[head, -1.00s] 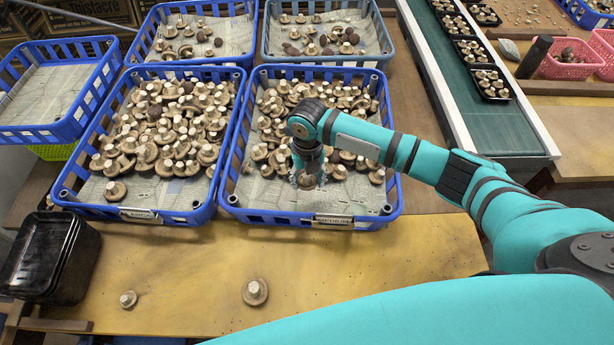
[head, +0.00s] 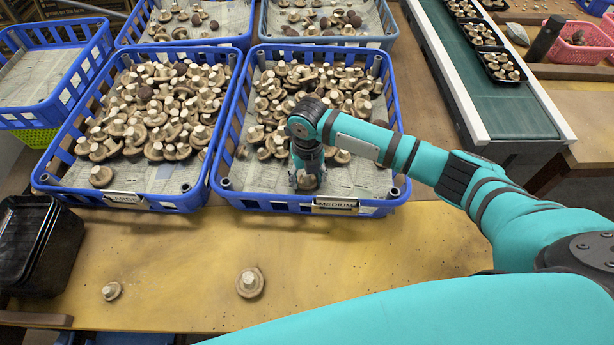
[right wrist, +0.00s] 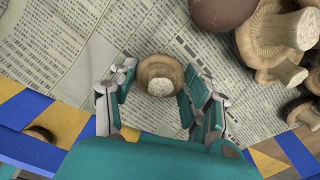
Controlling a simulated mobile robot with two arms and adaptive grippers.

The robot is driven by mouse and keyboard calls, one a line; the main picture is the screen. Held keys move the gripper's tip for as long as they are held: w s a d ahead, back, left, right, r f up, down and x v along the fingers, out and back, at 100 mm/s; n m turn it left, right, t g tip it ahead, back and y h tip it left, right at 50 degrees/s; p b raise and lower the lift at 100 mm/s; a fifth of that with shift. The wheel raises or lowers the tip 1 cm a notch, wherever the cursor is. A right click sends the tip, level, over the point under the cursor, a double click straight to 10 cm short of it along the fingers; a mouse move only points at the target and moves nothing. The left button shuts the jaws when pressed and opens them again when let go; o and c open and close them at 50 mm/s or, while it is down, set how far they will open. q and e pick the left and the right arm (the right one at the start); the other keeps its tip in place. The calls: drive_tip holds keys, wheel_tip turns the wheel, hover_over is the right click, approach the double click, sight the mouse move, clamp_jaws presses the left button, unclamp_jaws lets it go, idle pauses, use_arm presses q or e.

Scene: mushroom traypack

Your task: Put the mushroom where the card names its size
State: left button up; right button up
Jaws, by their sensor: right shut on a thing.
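My right gripper (head: 306,179) is inside the front part of the blue crate (head: 270,197) whose card (head: 335,207) reads MEDIUM. It is shut on a brown mushroom (right wrist: 160,76) with a pale stem end; in the right wrist view the mushroom sits between the two fingertips, over newspaper. Whether it touches the paper is unclear. To the left is another blue crate (head: 62,188) whose card (head: 125,199) seems to read LARGE. Two loose mushrooms lie on the table in front, a smaller one (head: 111,291) and a larger one (head: 250,283). My left gripper is not in view.
Both front crates hold heaps of mushrooms towards the back, with bare newspaper in front. Two more crates with mushrooms stand behind. Black trays (head: 42,245) are stacked at left. A green conveyor (head: 505,108) with packed trays runs at right. The table front (head: 400,265) is mostly clear.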

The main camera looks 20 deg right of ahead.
drive_tip(key=o, duration=0.9)
drive_tip(key=shift+r, duration=0.1)
wheel_tip(320, 180, up, 12)
drive_tip(key=shift+f, duration=0.1)
idle(0.4)
